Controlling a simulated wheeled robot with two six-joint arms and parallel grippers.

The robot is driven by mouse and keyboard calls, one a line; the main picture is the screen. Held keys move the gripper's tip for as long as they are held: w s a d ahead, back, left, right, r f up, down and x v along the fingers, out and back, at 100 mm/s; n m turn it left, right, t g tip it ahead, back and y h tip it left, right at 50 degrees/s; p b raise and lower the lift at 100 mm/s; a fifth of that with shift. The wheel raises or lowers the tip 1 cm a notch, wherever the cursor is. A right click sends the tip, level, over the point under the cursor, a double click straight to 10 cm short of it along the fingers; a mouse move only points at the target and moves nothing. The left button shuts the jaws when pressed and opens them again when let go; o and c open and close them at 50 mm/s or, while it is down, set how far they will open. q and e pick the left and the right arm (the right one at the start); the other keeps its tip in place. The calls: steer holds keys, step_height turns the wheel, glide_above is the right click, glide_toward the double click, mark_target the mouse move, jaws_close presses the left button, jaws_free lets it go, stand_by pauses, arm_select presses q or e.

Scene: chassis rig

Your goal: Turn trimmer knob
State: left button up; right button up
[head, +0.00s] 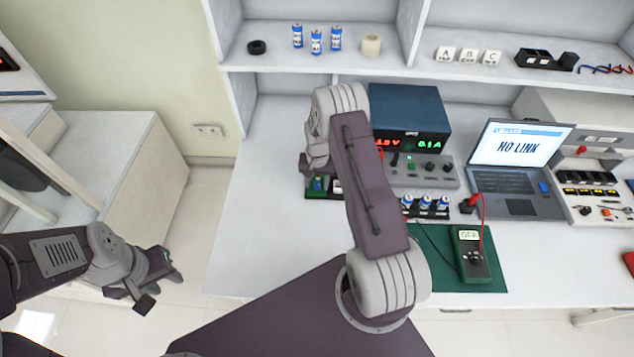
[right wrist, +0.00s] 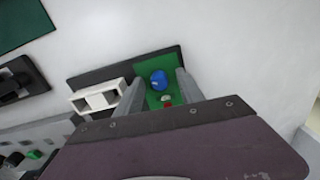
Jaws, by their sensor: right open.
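A blue round knob (right wrist: 158,79) stands on a small green board (right wrist: 149,100) in a dark frame in the right wrist view. My right gripper (right wrist: 160,92) is open, with one finger on each side of the knob and a gap to each. A small red part (right wrist: 167,105) and a pale part sit below the knob. In the head view the board (head: 318,187) is mostly hidden behind my right arm, and the right gripper (head: 318,167) shows only in part. My left gripper (head: 158,280) hangs at lower left, away from the bench; its opening is unclear.
A power supply (head: 410,120) with lit digits stands behind my right arm. A laptop (head: 515,165) reads "NO LINK". A multimeter (head: 470,255) reading "OFF" lies on a green mat (head: 488,283). A white block (right wrist: 100,98) adjoins the board. The bench's left part (head: 262,220) is clear.

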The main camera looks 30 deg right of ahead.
mark_target(318, 184)
jaws_close()
steer(key=shift+n+b, duration=0.3)
steer(key=shift+n, duration=0.9)
jaws_free()
step_height(318, 184, up, 9)
steer(key=shift+b, duration=0.35)
steer(key=shift+d, duration=0.1)
